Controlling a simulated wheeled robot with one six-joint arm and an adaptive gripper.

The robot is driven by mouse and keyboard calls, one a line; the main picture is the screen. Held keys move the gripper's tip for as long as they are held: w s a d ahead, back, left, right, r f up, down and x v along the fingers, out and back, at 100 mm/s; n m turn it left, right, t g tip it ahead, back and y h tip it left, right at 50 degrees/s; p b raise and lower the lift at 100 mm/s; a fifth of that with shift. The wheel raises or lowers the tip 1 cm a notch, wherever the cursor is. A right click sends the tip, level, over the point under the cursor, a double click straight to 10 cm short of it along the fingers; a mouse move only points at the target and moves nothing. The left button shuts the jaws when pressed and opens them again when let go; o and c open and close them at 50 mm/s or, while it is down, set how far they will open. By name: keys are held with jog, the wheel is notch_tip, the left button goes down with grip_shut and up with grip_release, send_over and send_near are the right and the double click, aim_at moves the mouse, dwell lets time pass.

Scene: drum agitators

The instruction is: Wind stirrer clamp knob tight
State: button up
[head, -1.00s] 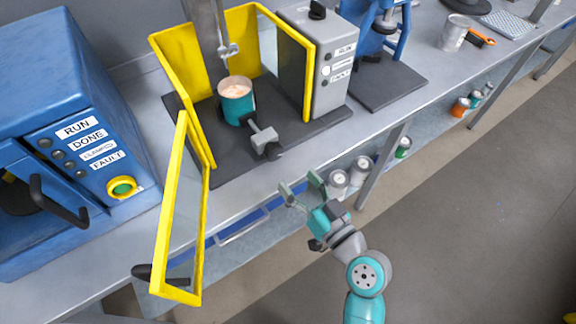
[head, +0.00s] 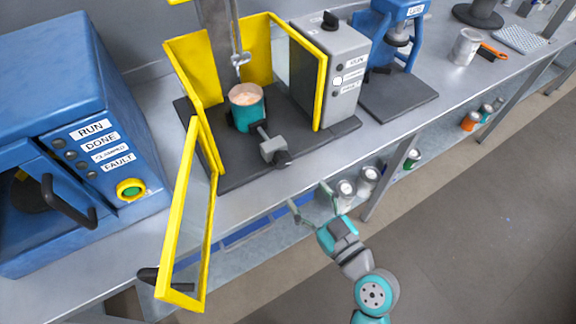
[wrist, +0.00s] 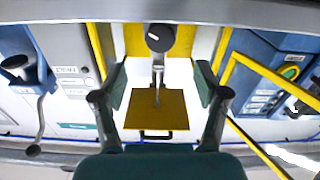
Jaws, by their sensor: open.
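The stirrer stands on the bench with a teal can (head: 246,112) of pale contents under its grey shaft (head: 240,58). In the wrist view, which is upside down, a dark round knob (wrist: 160,38) shows beyond and between my fingers. My gripper (head: 311,198) is open and empty in front of the bench edge, apart from the knob. It also fills the lower wrist view (wrist: 160,84). The yellow guard door (head: 187,225) hangs open to the left.
A blue machine (head: 70,130) with a green button stands at the left. A grey control box (head: 335,70) adjoins the yellow guard (head: 190,75) on the right. Another blue stirrer (head: 385,40) stands farther right. Cans (head: 368,178) sit on the lower shelf. Floor at right is clear.

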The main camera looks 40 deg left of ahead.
aim_at(285, 164)
jog(key=x, duration=1)
jog(key=shift+w+a, duration=0.1)
jog(key=shift+a, duration=0.3)
jog(key=c, duration=1.2)
